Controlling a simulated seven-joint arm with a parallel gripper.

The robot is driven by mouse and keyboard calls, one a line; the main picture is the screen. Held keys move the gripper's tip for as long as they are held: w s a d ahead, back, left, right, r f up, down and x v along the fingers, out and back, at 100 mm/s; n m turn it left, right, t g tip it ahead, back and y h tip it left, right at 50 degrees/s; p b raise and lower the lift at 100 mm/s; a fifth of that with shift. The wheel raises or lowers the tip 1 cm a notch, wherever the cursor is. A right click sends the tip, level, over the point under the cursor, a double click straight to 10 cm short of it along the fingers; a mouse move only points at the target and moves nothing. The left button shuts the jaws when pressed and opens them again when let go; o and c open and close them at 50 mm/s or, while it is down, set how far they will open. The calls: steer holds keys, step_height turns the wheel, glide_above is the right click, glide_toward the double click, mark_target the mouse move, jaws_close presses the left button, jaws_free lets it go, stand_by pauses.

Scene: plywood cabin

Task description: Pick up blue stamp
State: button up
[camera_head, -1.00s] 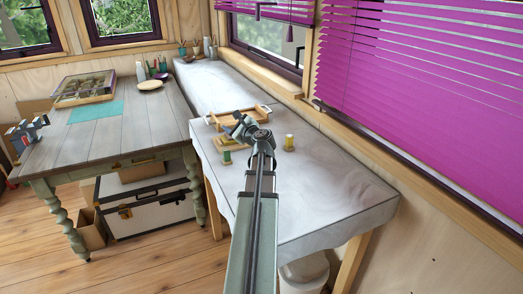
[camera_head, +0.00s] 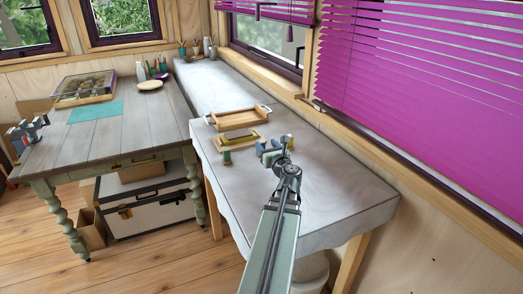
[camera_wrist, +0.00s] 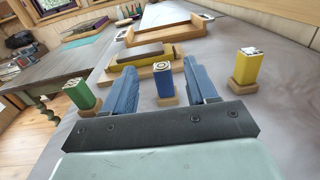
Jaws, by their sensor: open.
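The blue stamp (camera_wrist: 164,83) stands upright on a wooden base on the pale table in the wrist view. My gripper (camera_wrist: 160,67) is open, with one blue finger to the left of the stamp and one to the right, both apart from it. In the head view my gripper (camera_head: 268,149) is low over the table, and I cannot make out the blue stamp clearly there.
A green stamp (camera_wrist: 79,92) stands left of my gripper and a yellow stamp (camera_wrist: 247,66) right of it. A yellow-edged pad (camera_head: 240,138) and a wooden tray (camera_head: 238,119) lie beyond. The table's near right part (camera_head: 340,190) is clear.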

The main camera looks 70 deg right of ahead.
step_height(320, 180, down, 3)
steer(key=shift+r, duration=0.1)
steer(key=shift+x, duration=3.8)
steer(key=c, duration=1.1)
